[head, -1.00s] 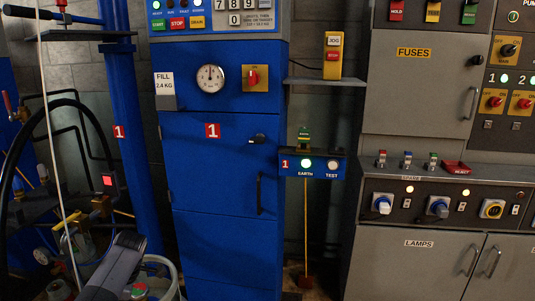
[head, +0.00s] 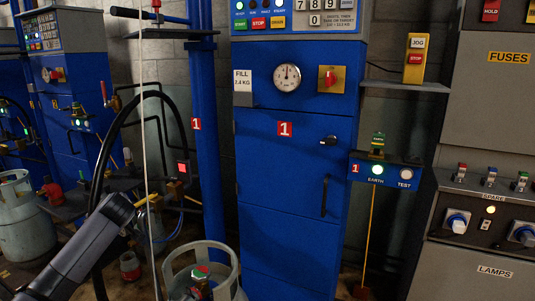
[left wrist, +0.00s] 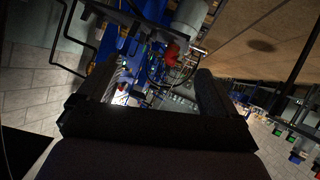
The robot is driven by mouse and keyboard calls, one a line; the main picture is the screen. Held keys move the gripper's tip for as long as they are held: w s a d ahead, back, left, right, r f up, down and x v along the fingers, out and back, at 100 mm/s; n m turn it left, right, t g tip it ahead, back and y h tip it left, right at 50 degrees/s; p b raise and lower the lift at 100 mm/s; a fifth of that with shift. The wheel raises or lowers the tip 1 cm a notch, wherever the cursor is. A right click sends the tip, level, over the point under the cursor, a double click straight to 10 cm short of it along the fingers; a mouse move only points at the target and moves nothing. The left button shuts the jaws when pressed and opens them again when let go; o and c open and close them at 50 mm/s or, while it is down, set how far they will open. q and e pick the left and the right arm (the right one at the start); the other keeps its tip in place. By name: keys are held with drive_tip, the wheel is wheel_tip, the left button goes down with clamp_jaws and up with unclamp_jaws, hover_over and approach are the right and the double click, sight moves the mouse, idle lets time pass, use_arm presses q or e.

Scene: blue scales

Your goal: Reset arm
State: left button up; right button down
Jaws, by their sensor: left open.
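My left gripper (left wrist: 155,88) shows in the left wrist view, its two dark fingers spread apart with nothing between them. In the head view my grey left arm (head: 75,250) comes in from the lower left. Its end is in front of the dark hoses, left of the gas cylinder. I cannot make out its fingers there. My right gripper is in neither view.
A blue scale cabinet (head: 290,190) stands in the middle, with an EARTH/TEST box (head: 385,172) to its right. A grey gas cylinder (head: 215,255) stands low in front. Another cylinder (head: 22,235) is at far left. Grey fuse cabinets (head: 490,110) line the right.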

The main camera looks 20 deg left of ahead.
use_arm(q)
drive_tip(key=w+d+r+m+t+h, duration=0.3)
drive_tip(key=w+d+r+m+t, duration=0.15)
drive_tip(key=m, duration=0.45)
drive_tip(key=w+d+r+m+t+h, duration=0.2)
drive_tip(key=w+d+r+m+t, duration=0.15)
drive_tip(key=w+m+t, duration=0.4)
drive_tip(key=s+d+f+m+g+h, duration=0.25)
drive_tip(key=s+d+f, duration=0.35)
drive_tip(key=d+f, duration=0.4)
drive_tip(key=s+d+f+m+g+h, duration=0.1)
drive_tip(key=s+d+f+g+h, duration=0.15)
drive_tip(key=s+d+f, duration=0.6)
drive_tip(key=s+d+f+n+g+h, duration=0.1)
drive_tip(key=s+d+f+h, duration=0.1)
drive_tip(key=s+d+f, duration=0.65)
drive_tip(key=s+d+f+n+g+h, duration=0.15)
drive_tip(key=s+d+f, duration=0.35)
drive_tip(key=s+d, duration=0.6)
drive_tip(key=s+a+r+p, duration=0.2)
drive_tip(key=a+r+p, duration=0.2)
drive_tip(key=r+p, duration=0.8)
drive_tip(key=shift+p, duration=1.15)
drive_tip(key=shift+m, duration=0.25)
